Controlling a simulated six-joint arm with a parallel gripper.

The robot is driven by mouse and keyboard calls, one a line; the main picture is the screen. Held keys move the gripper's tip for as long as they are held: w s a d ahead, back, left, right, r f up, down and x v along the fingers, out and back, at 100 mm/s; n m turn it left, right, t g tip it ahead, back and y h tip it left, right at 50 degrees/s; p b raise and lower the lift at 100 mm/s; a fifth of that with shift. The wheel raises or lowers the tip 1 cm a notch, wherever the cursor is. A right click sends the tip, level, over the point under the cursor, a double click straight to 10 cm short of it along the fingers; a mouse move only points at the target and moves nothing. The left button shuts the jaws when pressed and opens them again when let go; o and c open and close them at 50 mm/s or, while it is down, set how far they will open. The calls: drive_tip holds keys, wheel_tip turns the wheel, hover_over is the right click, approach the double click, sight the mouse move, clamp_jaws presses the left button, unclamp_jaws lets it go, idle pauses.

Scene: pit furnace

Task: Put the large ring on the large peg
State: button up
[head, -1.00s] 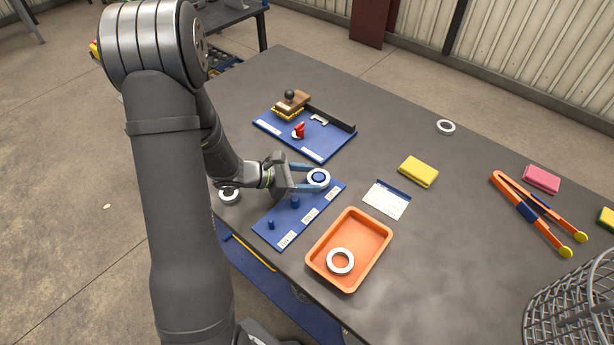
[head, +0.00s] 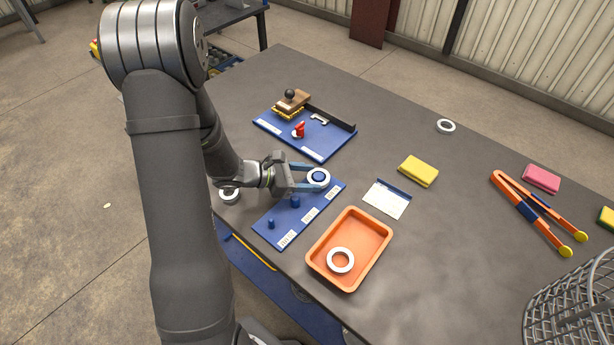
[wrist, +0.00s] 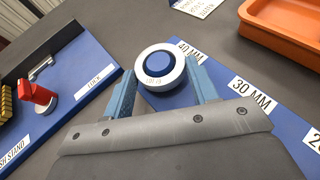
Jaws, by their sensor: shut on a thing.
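The large ring, white (head: 310,182), is around the large blue peg (head: 319,177) at the far end of the blue peg board (head: 268,219). In the wrist view the ring (wrist: 160,84) circles the round blue peg top (wrist: 159,63), beside the 40 MM label. My gripper (head: 315,179) is shut on the ring, with one finger on each side of it in the wrist view (wrist: 160,70). I cannot tell whether the ring rests on the board. The medium peg (head: 295,202) and small peg (head: 271,224) are bare.
An orange tray (head: 376,222) with a white ring (head: 340,260) in it stands right of the board. Another white ring (head: 228,195) lies left of it, and one (head: 446,127) lies far back. A blue stand (head: 325,147) with a red part is behind. A yellow sponge (head: 418,171) lies right.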

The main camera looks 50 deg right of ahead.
drive_tip(key=shift+f, duration=0.5)
drive_tip(key=o, duration=0.8)
drive_tip(key=shift+a, duration=0.1)
drive_tip(key=shift+v, duration=5.45)
drive_tip(key=x, duration=0.7)
drive_tip(key=shift+x, duration=1)
